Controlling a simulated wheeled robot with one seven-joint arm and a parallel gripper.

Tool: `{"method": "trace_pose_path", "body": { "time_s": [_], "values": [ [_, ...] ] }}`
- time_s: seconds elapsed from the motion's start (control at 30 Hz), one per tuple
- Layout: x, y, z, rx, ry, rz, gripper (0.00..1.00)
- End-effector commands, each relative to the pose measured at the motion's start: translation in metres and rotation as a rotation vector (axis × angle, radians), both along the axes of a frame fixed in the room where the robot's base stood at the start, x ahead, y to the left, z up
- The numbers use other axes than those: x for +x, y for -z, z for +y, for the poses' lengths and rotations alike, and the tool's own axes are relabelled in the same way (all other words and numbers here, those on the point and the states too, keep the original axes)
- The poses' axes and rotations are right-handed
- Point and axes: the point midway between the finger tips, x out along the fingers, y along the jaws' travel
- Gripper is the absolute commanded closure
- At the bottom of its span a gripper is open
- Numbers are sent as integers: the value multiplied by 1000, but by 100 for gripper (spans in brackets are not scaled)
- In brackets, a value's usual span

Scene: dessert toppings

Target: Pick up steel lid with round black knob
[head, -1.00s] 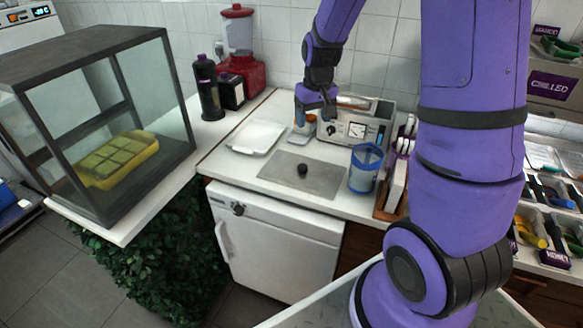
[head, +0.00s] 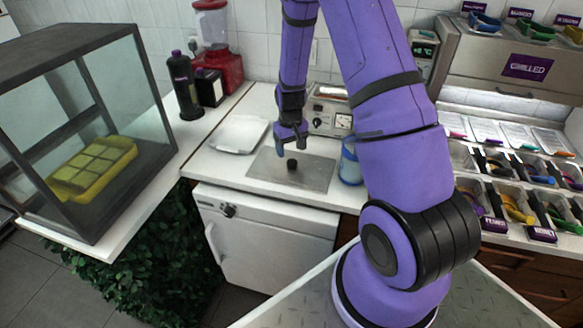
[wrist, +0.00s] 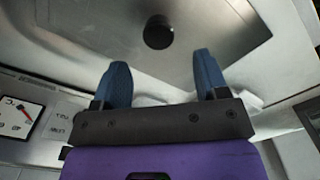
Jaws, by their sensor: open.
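The steel lid (head: 318,172) is a flat rectangular plate on the white counter, with a round black knob (head: 292,164) at its middle. In the wrist view the steel lid (wrist: 100,25) fills the upper part, and its black knob (wrist: 158,32) lies ahead of the fingertips, roughly between their lines. My gripper (head: 291,152) is above the lid near the knob, pointing down. In the wrist view my gripper (wrist: 162,72) has its two blue fingers spread, with nothing between them. The fingers look apart from the knob.
A white tray (head: 238,134) lies left of the lid. A blue-rimmed clear container (head: 350,165) stands right of it, partly behind my arm. A steel appliance with a dial (head: 325,112) stands behind. A glass case (head: 150,100) stands at the left.

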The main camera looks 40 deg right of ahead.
Motion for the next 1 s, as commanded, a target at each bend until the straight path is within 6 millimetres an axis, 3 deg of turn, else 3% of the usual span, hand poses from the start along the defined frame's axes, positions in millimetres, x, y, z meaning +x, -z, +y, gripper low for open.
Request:
{"method": "trace_pose_path", "body": {
  "time_s": [0.17,0.43,0.77,0.8,1.0],
  "values": [
    [-3,12,0,0,1,1,33],
    [-8,47,1,2,-1,1,33],
    [-7,54,1,2,-1,-3,33],
    [-7,54,1,2,-1,-3,35],
    [-7,53,1,2,-1,-2,81]
  ]
}}
